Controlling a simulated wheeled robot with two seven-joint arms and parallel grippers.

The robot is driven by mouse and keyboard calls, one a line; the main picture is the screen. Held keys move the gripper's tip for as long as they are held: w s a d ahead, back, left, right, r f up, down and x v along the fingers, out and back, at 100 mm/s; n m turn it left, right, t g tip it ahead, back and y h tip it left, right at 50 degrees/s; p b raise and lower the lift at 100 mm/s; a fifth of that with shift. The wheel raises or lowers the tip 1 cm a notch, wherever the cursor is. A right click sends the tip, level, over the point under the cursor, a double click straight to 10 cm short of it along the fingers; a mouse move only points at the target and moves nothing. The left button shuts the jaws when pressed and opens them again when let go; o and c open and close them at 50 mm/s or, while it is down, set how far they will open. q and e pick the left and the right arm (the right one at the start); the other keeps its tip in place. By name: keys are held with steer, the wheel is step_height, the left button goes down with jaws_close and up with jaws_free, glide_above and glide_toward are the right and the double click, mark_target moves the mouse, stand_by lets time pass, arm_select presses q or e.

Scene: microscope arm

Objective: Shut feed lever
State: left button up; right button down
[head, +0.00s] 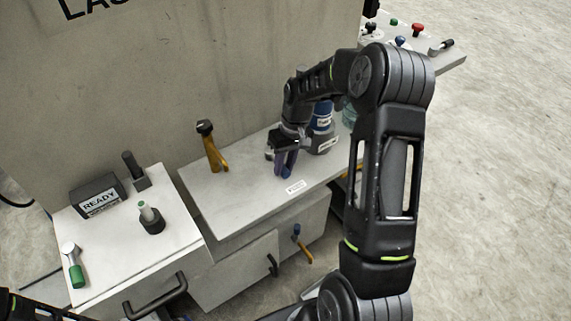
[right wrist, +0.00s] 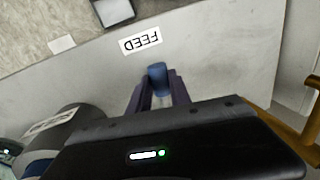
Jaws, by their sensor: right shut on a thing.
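The feed lever shows as a blue knob (right wrist: 157,73) between the purple fingertips of my right gripper (right wrist: 158,92) in the right wrist view. The white FEED label (right wrist: 140,40) lies on the bench top beside it. In the head view my right gripper (head: 287,165) reaches down onto the bench, close behind the small label (head: 296,187), and its fingers are shut on the lever. The lever's shaft and base are mostly hidden by the gripper. My left gripper is out of view.
A blue and grey canister (head: 322,130) stands just right of my right gripper. An orange lever (head: 212,147) stands left on the same bench (head: 235,190). A READY box (head: 97,196) and several small controls sit on the left cabinet. The bench between is clear.

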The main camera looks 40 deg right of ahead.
steer(key=a+m, duration=0.2)
steer(key=shift+w+m+t+b, duration=0.2)
steer(key=shift+m+t+b, duration=0.1)
steer(key=shift+b, duration=0.1)
steer(key=m, duration=0.1)
steer(key=a+m, duration=0.1)
steer(key=shift+w+a+m, duration=0.3)
steer(key=shift+w+m, duration=0.05)
steer(key=shift+m, duration=0.05)
steer(key=m, duration=0.1)
steer(key=w+a+m, duration=0.1)
steer(key=shift+a+m+t+h, duration=0.25)
steer(key=shift+m+t+h, duration=0.05)
steer(key=shift+t, duration=0.1)
steer(key=shift+w+a+m+h+p, duration=0.15)
steer(key=shift+w+a+m+p, duration=0.25)
steer(key=shift+m, duration=0.4)
steer(key=shift+w+a+m+h+p, duration=0.15)
steer(key=shift+w+m, duration=0.3)
steer(key=shift+m, duration=0.35)
steer(key=c, duration=1.2)
jaws_free()
